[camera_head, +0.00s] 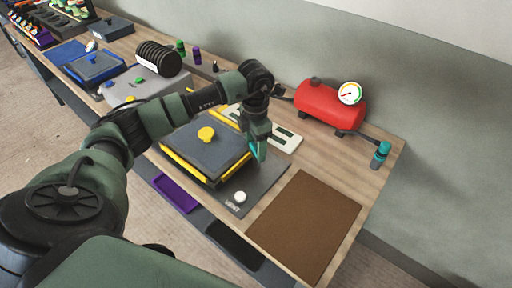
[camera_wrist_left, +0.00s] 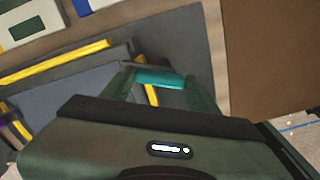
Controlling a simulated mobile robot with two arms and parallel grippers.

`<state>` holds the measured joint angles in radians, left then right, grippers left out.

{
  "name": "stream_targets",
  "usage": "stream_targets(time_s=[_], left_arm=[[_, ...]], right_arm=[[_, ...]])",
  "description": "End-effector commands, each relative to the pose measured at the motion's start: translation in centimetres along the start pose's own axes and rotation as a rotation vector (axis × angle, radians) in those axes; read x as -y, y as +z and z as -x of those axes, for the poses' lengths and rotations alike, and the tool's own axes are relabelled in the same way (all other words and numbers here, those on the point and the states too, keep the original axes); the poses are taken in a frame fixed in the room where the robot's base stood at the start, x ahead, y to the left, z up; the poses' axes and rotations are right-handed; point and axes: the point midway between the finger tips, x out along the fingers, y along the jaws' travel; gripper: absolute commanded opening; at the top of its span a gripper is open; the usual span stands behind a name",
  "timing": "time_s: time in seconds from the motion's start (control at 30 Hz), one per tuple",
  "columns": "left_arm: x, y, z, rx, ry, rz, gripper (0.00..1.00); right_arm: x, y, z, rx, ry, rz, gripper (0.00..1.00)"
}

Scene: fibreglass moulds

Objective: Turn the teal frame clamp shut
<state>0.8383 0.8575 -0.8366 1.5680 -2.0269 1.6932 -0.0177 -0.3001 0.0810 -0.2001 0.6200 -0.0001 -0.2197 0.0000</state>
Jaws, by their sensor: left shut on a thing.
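The teal frame clamp (camera_wrist_left: 160,78) shows in the left wrist view as a short teal bar between my fingers. In the head view a bit of teal (camera_head: 255,150) shows at the right edge of the grey mould (camera_head: 200,150), which has yellow edges and a yellow knob (camera_head: 206,134). My left gripper (camera_head: 257,148) reaches down there from above. It also shows in the left wrist view (camera_wrist_left: 160,82), shut on the clamp with a finger at each end. The clamp's lower part is hidden, so I cannot tell its angle to the frame. My right gripper is not in view.
A dark mat (camera_head: 265,183) lies under the mould, with a white knob (camera_head: 240,197) on it. A brown sheet (camera_head: 305,222) covers the near right table. A red tank (camera_head: 330,104) with a gauge stands behind. A white panel (camera_head: 285,140) lies close behind the gripper.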

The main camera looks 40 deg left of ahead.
Motion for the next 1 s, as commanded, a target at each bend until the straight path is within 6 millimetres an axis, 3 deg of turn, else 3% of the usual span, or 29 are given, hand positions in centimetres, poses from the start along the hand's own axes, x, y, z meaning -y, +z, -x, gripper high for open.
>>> stream_targets(time_s=[0.5,1.0], left_arm=[[-0.11,-0.16,0.13,0.004,0.004,0.332,0.20],[-0.12,-0.20,0.21,0.004,0.004,0.389,0.20]], right_arm=[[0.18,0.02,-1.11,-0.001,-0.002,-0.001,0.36],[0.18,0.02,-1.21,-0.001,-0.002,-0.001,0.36]])
